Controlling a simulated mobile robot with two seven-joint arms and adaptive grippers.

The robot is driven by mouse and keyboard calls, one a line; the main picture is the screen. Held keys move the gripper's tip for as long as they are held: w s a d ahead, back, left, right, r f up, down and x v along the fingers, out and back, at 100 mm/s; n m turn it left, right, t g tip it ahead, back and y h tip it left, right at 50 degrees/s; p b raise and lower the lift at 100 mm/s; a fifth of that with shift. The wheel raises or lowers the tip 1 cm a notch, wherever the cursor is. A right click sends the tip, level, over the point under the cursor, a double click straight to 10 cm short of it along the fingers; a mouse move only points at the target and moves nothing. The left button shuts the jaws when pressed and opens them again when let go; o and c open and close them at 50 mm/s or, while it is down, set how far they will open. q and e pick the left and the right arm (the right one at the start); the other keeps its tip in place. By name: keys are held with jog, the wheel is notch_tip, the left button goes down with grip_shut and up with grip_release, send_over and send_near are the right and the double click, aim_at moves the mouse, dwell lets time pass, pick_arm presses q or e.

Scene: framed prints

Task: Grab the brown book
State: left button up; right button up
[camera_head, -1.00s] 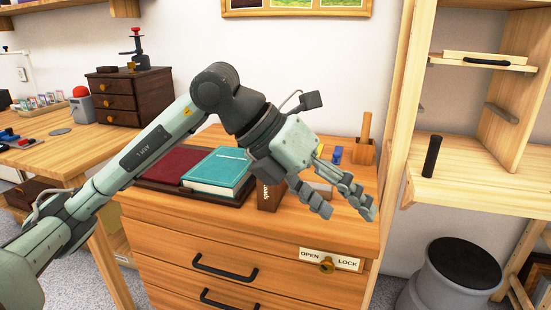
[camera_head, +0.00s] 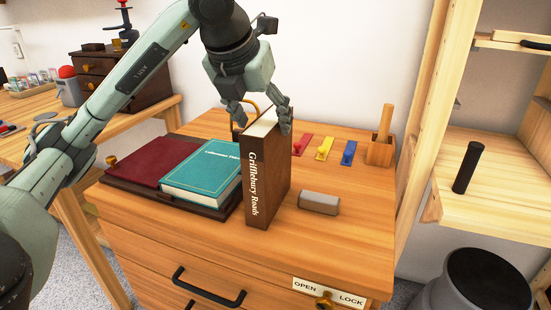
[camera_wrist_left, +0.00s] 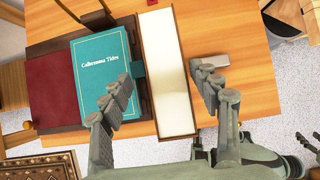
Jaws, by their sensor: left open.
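The brown book (camera_head: 264,175), with "Grifflebury Roads" on its spine, stands upright on the wooden drawer cabinet. My left gripper (camera_head: 262,118) is open above its top end, with a finger on either side of the book in the head view. In the left wrist view the book's pale page edges (camera_wrist_left: 166,70) show between the two spread fingers of the gripper (camera_wrist_left: 160,97). I cannot tell whether either finger touches it.
A teal book (camera_head: 203,172) lies on a dark tray with a red surface (camera_head: 130,160), left of the brown book. A grey block (camera_head: 318,202) lies to its right. Coloured clips (camera_head: 325,147) and a wooden holder (camera_head: 380,150) are behind.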

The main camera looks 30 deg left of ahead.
pick_arm(q)
jog(key=shift+w+f, duration=0.3)
jog(key=shift+f, duration=0.65)
jog(key=x, duration=0.5)
jog(key=shift+w+d, duration=0.1)
jog(key=shift+d, duration=0.25)
pick_arm(e)
jog(key=shift+s+d+r, duration=0.1)
jog(key=shift+s+r, duration=0.35)
jog(key=shift+r, duration=0.3)
pick_arm(q)
jog(key=shift+c, duration=0.5)
jog(key=shift+r, duration=0.15)
grip_shut()
